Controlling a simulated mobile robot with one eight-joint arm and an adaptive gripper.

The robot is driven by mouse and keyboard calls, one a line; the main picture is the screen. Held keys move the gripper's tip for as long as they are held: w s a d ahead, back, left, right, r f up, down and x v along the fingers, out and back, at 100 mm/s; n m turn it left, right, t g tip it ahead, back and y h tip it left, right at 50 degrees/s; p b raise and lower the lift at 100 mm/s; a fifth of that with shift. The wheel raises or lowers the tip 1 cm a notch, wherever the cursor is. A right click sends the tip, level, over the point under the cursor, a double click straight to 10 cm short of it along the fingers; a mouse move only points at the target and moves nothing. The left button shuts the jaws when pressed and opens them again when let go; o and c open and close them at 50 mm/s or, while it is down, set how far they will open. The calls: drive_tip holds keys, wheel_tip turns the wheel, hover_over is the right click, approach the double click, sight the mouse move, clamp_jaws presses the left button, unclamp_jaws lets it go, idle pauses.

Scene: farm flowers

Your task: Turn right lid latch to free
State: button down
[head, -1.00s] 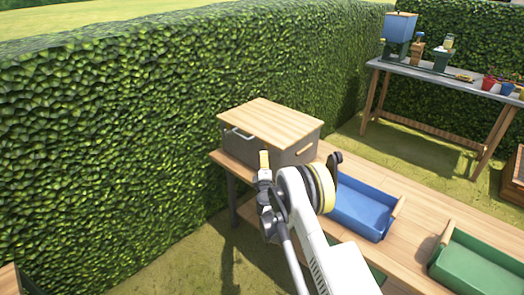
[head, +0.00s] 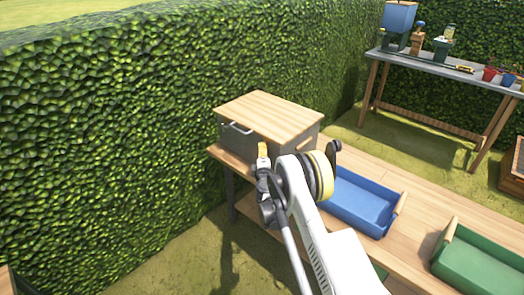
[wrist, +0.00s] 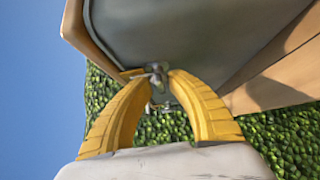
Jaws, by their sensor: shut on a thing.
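A grey box (head: 238,141) with a flat wooden lid (head: 268,114) stands at the far end of the wooden bench. My gripper (head: 262,150) is in front of the box's near face, just below the lid edge. In the wrist view, the yellow fingertips of my gripper (wrist: 162,74) close around a small grey metal piece, the lid latch (wrist: 158,70), near the lid's edge. The grey box face (wrist: 200,35) fills the top. The latch's angle is hard to tell. In the head view the latch is hidden by my gripper and arm.
A metal handle (head: 237,128) sits on the near face, left of my gripper. A blue tray (head: 360,202) and a green tray (head: 480,265) are on the bench at right. A tall hedge (head: 110,130) runs close behind the box. A grey table (head: 450,70) stands at back right.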

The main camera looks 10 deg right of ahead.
drive_tip(key=n+g+p, duration=0.1)
drive_tip(key=n+g, duration=0.1)
drive_tip(key=g, duration=0.1)
drive_tip(key=shift+a+r+n+p, duration=0.1)
drive_tip(key=shift+r+n+p, duration=0.05)
drive_tip(key=shift+n+p, duration=0.2)
drive_tip(key=n+g+h+p, duration=0.1)
drive_tip(key=n+g, duration=0.1)
drive_tip(key=g, duration=0.1)
drive_tip(key=n+g+h, duration=0.1)
drive_tip(key=n+g, duration=0.1)
drive_tip(key=g, duration=0.1)
drive_tip(key=shift+h, duration=0.3)
drive_tip(key=shift+n+g+h, duration=0.9)
drive_tip(key=shift+n+g, duration=0.15)
drive_tip(key=shift+g, duration=0.65)
drive_tip(key=c, duration=1.4)
unclamp_jaws()
drive_tip(key=shift+f, duration=0.2)
drive_tip(key=shift+o, duration=0.2)
